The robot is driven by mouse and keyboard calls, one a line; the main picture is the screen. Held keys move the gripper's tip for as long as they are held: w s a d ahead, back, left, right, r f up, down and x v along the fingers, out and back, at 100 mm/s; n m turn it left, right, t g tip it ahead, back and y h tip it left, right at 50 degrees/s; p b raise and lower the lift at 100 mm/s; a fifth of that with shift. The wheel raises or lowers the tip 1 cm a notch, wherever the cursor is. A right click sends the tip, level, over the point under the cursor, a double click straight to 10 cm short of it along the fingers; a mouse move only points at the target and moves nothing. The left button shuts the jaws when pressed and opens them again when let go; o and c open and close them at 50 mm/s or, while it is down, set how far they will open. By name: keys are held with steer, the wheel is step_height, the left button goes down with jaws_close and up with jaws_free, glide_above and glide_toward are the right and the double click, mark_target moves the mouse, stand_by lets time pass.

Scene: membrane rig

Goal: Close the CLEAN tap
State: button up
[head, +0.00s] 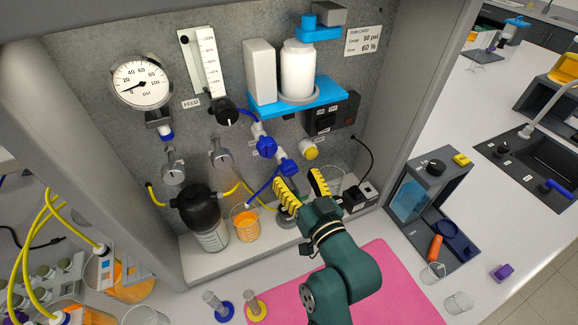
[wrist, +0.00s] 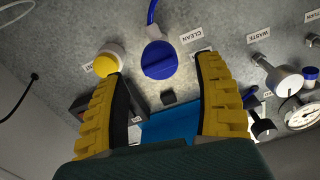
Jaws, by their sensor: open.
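My gripper (head: 303,186) is open and empty in front of the rig panel, with its yellow ribbed fingers spread. In the wrist view my gripper (wrist: 162,68) has a round blue tap knob (wrist: 159,60) showing between and beyond its fingertips, not touched as far as I can see. The CLEAN label (wrist: 191,36) is beside that knob, and a blue tube runs from its top edge. In the head view two blue valve parts, an upper one (head: 266,147) and a lower one (head: 286,166), sit on the panel just above the fingers.
A yellow-capped white knob (head: 310,150) is close to the right finger; it also shows in the wrist view (wrist: 107,60). A beaker of orange liquid (head: 245,226) and a black-topped vessel (head: 200,210) stand left of the gripper. A blue shelf (head: 310,104) juts out above.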

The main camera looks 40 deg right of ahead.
mark_target(292, 173)
steer(key=x, duration=0.4)
steer(key=shift+w, duration=0.1)
steer(key=c, duration=1.2)
